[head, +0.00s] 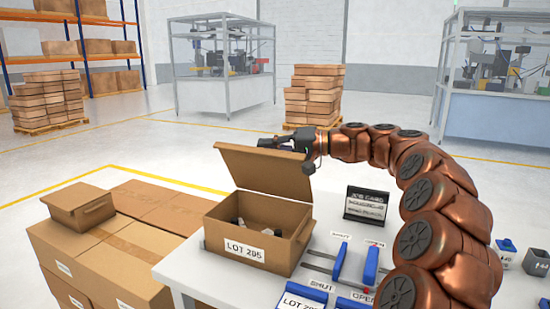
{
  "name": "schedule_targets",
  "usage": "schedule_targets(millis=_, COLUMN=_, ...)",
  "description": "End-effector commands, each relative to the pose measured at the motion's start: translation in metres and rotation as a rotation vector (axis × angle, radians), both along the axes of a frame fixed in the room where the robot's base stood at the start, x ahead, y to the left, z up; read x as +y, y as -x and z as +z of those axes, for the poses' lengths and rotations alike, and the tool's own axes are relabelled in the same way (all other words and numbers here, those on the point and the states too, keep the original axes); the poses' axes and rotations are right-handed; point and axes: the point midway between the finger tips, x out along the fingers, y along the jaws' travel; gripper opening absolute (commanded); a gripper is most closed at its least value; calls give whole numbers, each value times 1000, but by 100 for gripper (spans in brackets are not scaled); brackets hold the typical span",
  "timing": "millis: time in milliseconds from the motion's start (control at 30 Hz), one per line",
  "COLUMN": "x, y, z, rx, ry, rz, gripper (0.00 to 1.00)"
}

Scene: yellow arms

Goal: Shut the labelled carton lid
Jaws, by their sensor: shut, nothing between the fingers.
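The labelled carton (245,231) is an open brown box on the white table, with a white label reading about "LOT 295" on its front. Its lid (264,172) stands raised at the back edge, roughly upright. Some small grey and pale items lie inside, partly hidden by the walls. My gripper (278,144) is shut and empty at the lid's top edge, towards its right side. Its fingers point left and seem to be behind the lid, which hides part of them. I cannot tell whether they touch it.
Blue-handled levers (341,261) marked SHUT and OPEN stand right of the carton, with a black job card stand (366,205) behind them. Another lot label (303,297) is at the front. Brown boxes (100,260) are stacked left of the table.

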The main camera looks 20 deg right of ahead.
Motion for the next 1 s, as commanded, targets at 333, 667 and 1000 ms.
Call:
schedule_targets(millis=333, x=27, y=26, z=-21, rx=-158, ry=160, rz=4, gripper=0)
schedule_targets(millis=667, x=48, y=47, z=-41, rx=-308, ry=312, rz=0, gripper=0)
schedule_targets(millis=1000, x=65, y=63, z=-65, rx=-449, ry=459, rz=2, gripper=0)
